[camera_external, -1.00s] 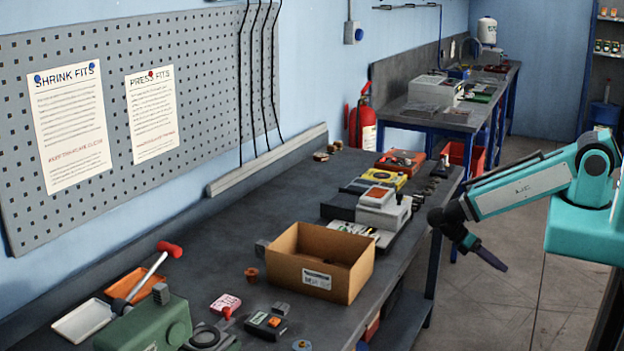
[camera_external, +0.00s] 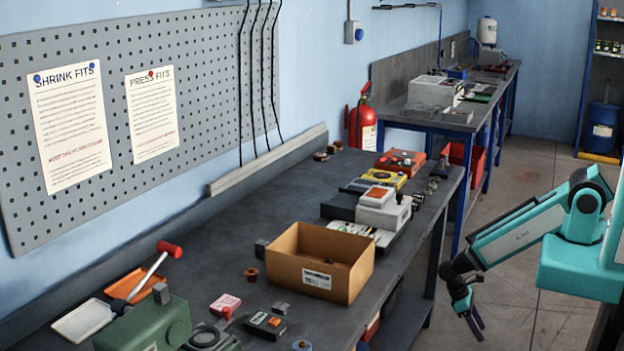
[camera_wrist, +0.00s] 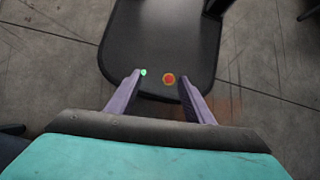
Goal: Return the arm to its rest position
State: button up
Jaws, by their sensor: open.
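My arm is bent at the elbow on the right of the external view, with the forearm sloping down to the left. In the wrist view my gripper (camera_wrist: 160,78) is open and nothing is held between the fingers.
An open cardboard box (camera_external: 318,282) stands near the bench's right edge. A second bench (camera_external: 440,123) and a blue drum (camera_external: 604,118) stand farther back.

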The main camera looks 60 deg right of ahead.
jog(key=shift+m+t, duration=0.6)
jog(key=shift+m, duration=0.2)
jog(key=f, duration=0.1)
jog(key=f+b, duration=0.1)
jog(key=f, duration=0.3)
jog(key=shift+w+a+f, duration=0.25)
jog(key=shift+w+a, duration=0.05)
jog(key=shift+b, duration=0.35)
